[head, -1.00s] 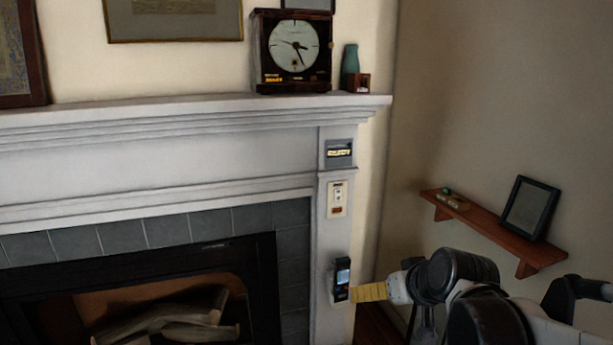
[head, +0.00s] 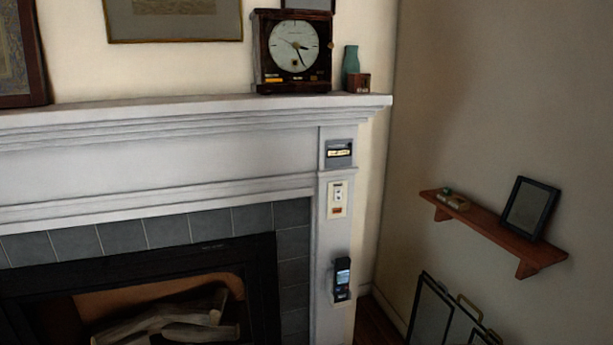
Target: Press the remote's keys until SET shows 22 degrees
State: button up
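The remote (head: 342,279) is a small black handset with a lit bluish screen. It sits upright on the white right-hand pillar of the fireplace, low down. Its keys and the SET figure are too small to read. My gripper is not in the head view.
Above the remote on the same pillar are a white switch plate (head: 337,199) and a grey display panel (head: 339,153). A fire screen (head: 440,315) stands on the floor to the right. A wooden shelf (head: 500,231) with a picture frame (head: 530,208) hangs on the right wall.

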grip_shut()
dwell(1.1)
